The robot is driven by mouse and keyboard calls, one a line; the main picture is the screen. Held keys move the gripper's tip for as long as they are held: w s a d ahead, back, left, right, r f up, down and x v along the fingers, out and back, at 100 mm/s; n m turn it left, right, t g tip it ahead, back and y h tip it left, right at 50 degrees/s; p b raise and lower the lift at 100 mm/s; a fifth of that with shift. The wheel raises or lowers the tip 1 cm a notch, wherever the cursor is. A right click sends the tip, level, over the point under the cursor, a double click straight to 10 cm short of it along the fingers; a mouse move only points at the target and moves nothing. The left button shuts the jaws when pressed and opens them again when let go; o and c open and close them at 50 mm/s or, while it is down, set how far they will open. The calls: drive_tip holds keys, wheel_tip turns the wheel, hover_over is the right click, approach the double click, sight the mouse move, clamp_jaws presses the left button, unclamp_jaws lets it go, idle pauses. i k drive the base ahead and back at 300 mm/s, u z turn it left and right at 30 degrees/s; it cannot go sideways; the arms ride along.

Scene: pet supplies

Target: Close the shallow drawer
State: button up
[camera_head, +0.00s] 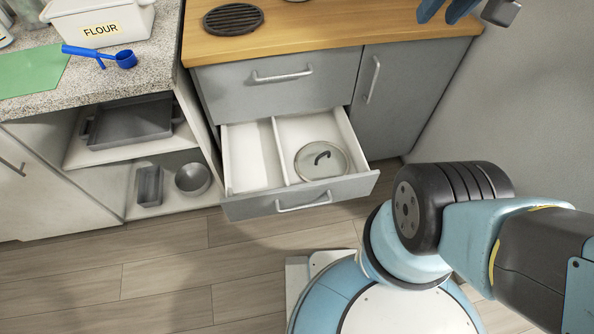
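The shallow drawer is not named by any label. The upper drawer (275,84) of the grey cabinet is shut flush, with a bar handle. Below it, the lower drawer (300,198) is pulled well out, its front standing clear of the cabinet. It has white walls and a divider; a round lid (321,160) with a dark handle lies in its right compartment. Dark blue prongs beside a grey block, apparently my gripper (447,11), show at the top edge, above the counter's right end and far from both drawers. The top edge cuts it off, so its opening is unclear.
A wooden counter (330,25) holds a round dark grate (233,18). A cabinet door (392,95) right of the drawers is shut. Left, a stone counter (165,50) bears a FLOUR bin (100,22) and blue scoop (124,59). Floor before the open drawer is clear.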

sight(255, 187)
drive_tip(key=u, duration=0.85)
drive_tip(key=k, duration=1.55)
drive_tip(key=z, duration=0.95)
drive_tip(key=i, duration=0.5)
drive_tip(key=z, duration=0.05)
